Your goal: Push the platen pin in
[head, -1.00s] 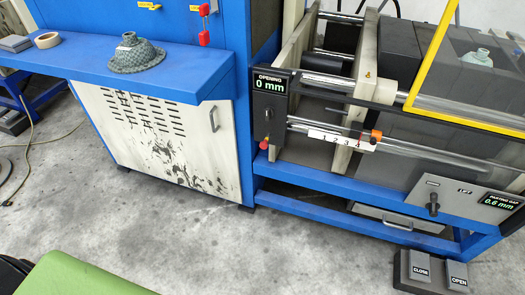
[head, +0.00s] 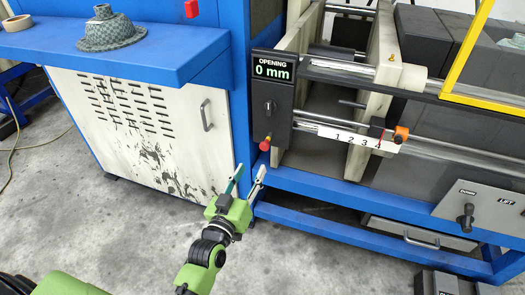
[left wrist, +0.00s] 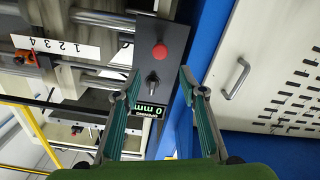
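An orange-headed part (head: 401,133), which looks like the platen pin, sits on the press's front rod at the right end of the white scale (head: 350,137) numbered 1 to 4. It also shows at the left of the left wrist view (left wrist: 23,57). I cannot tell how deep it sits. My left gripper (head: 249,176) is open and empty, below and left of the black control panel (head: 269,110), clear of the orange part. In the left wrist view its open fingers (left wrist: 159,82) frame the panel edge and blue post. My right gripper is not in view.
The panel display reads 0 mm and carries a red button (head: 265,146). Blue frame rails (head: 335,225) run below the press. A white cabinet (head: 140,120) stands left. A yellow-framed guard (head: 468,45) is at upper right. Open grey floor lies in front.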

